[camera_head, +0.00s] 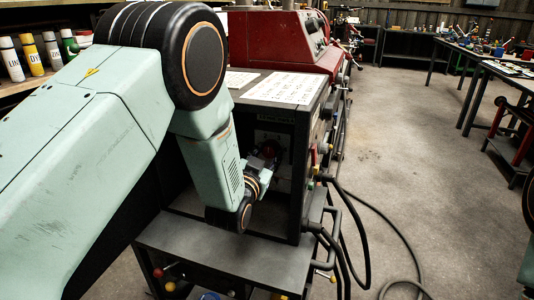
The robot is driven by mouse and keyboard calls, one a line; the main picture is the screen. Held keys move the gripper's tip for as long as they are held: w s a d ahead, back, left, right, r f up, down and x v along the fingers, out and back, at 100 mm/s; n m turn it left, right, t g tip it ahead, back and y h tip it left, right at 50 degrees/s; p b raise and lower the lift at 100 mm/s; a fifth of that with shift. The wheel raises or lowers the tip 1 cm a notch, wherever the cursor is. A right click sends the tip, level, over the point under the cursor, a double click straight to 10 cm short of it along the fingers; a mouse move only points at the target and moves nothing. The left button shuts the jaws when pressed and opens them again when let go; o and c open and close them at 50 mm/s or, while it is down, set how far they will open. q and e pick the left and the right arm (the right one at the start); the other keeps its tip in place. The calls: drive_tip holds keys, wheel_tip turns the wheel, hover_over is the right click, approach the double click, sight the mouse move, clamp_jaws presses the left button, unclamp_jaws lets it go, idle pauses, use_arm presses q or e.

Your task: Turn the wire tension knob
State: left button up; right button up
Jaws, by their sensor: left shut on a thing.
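The wire tension knob (269,151) shows as a small reddish spot on the dark front panel of the black machine box (318,110). My left arm comes in from the left and reaches down to this panel. My left gripper (264,157) is at the knob and shut on it. The wrist and dark fingers hide most of the knob, so its turn angle cannot be read. My right gripper is not in view.
A dark cart shelf (215,262) lies below the box. Black cables (362,235) hang at its right and run onto the floor. A red lathe (275,42) stands behind. Several bottles (32,54) stand at the left. The concrete floor (420,150) is clear at right.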

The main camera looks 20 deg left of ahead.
use_arm(q)
drive_tip(key=m, duration=0.5)
drive_tip(key=shift+m, duration=0.3)
drive_tip(key=shift+r, duration=0.1)
idle(0.3)
drive_tip(key=o, duration=1.2)
drive_tip(key=shift+w, duration=0.1)
drive_tip(key=shift+c, duration=0.2)
drive_tip(key=shift+s, duration=0.2)
drive_tip(key=s, duration=1.1)
drive_tip(key=shift+s+a, duration=0.25)
drive_tip(key=shift+s, duration=0.15)
